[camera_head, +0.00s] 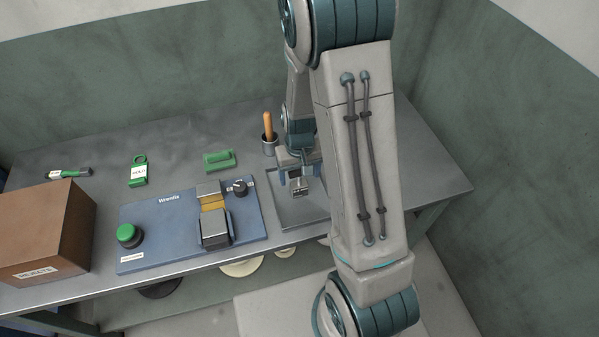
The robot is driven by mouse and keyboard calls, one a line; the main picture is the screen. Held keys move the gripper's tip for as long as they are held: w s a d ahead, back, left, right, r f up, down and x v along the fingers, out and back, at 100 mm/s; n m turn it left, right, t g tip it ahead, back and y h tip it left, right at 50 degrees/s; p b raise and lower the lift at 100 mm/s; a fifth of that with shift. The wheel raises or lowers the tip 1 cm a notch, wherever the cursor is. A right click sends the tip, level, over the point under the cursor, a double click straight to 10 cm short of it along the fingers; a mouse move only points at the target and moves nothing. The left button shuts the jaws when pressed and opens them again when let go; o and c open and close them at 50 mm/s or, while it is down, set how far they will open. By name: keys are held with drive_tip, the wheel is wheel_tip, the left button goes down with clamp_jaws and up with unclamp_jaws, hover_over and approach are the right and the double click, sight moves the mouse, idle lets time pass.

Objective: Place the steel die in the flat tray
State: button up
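The flat tray (290,219) is a shallow grey metal tray on the bench, right of the blue fixture. My arm hides its right part. My gripper (299,183) points down over the tray. A small grey steel block, which looks like the steel die (300,189), sits between its fingers, and the gripper appears shut on it. The die is over the tray's area. I cannot tell whether its underside touches the tray floor.
The blue fixture (160,231) carries a green button (129,235), a metal block (215,228) and a black knob (239,187). A cup (269,146) with a wooden handle stands behind the tray.

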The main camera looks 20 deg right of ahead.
wheel_tip(320, 180, up, 12)
drive_tip(key=r, duration=0.1)
drive_tip(key=s+r+t, duration=0.3)
drive_tip(key=s+r, duration=0.7)
drive_tip(key=s, duration=0.4)
drive_tip(key=shift+s+a, duration=0.15)
drive_tip(key=shift+s, duration=0.2)
